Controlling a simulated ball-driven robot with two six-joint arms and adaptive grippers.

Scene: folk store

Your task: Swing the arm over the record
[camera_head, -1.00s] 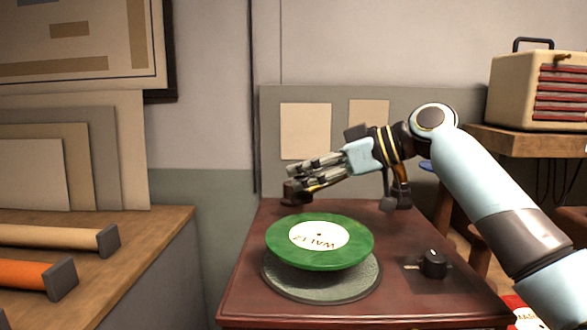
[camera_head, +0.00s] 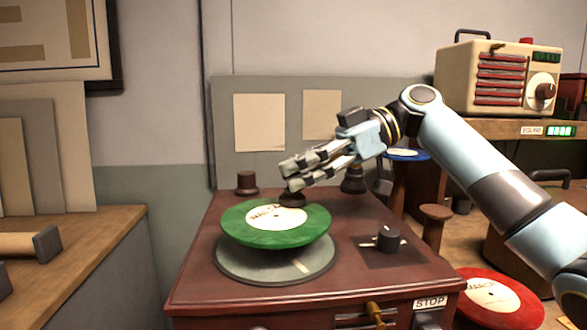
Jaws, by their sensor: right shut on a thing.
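A green record (camera_head: 240,226) with a cream label sits above a grey platter (camera_head: 290,270) on a dark red record player (camera_head: 200,285). The player's arm runs from a dark pivot (camera_head: 353,181) at the back right to a dark brown head (camera_head: 291,199) at the record's far edge. My right gripper (camera_head: 290,173) is shut on the player's arm near its head and hides most of its length. I cannot tell if the head touches the record. A brown rest post (camera_head: 247,184) stands free at the back left. My left gripper is out of view.
A dark knob (camera_head: 388,239) is on the player's right side, with a STOP label (camera_head: 430,302) on its front. A red record (camera_head: 497,298) lies lower right. A cream radio (camera_head: 495,80) stands on a shelf at the right. A wooden counter (camera_head: 95,235) is at the left.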

